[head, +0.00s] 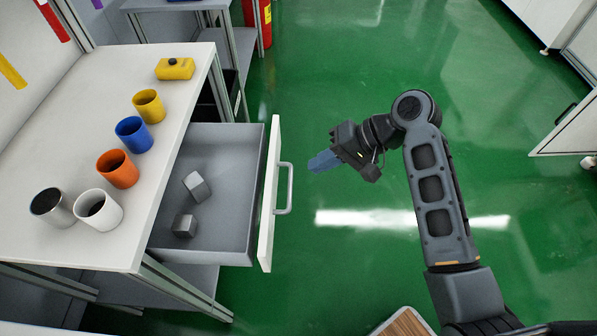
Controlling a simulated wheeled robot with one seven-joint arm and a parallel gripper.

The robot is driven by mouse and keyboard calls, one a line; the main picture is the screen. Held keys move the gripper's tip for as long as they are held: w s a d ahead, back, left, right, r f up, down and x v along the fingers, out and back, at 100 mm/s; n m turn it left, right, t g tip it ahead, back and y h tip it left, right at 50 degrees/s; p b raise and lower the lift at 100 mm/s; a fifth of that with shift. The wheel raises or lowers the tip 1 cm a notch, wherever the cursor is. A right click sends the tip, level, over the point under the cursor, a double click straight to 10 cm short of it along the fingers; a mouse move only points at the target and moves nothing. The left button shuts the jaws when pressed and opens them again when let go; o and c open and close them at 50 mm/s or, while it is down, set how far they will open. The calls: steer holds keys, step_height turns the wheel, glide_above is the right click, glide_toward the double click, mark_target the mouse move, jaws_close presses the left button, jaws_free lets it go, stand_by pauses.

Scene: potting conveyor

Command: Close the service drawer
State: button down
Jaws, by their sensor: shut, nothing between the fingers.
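The service drawer (215,226) is pulled out from under the white bench on the left. It has grey inner walls, a white front panel (271,200) and a grey bar handle (286,188) on its outer face. Two grey blocks, one higher (197,187) and one lower (184,226), lie inside it. My gripper (318,163) has blue fingers and is shut and empty. It is to the right of the drawer front, a little above the handle in the picture, apart from it and pointing left towards the panel.
The bench top (60,155) holds a row of several cups and a yellow object (175,68). A red cylinder (258,22) stands at the back. An open white cabinet door (570,130) is at the right. The green floor (320,60) between is clear.

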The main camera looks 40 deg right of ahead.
mark_target(187, 178)
steer(key=x, duration=0.9)
steer(key=shift+w+a+f, duration=0.1)
steer(key=shift+a+f, duration=0.15)
steer(key=w+a, duration=0.4)
steer(key=a, duration=0.1)
steer(key=w+a, duration=0.4)
steer(key=a, duration=0.2)
steer(key=w+a, duration=0.4)
steer(key=a, duration=0.2)
steer(key=shift+w+b, duration=0.15)
steer(key=shift+b, duration=0.2)
steer(key=shift+w+a, duration=0.4)
steer(key=shift+a, duration=0.1)
steer(key=shift+w+a, duration=0.1)
steer(key=shift+a, duration=0.1)
steer(key=shift+a+r, duration=0.1)
steer(key=shift+r, duration=0.05)
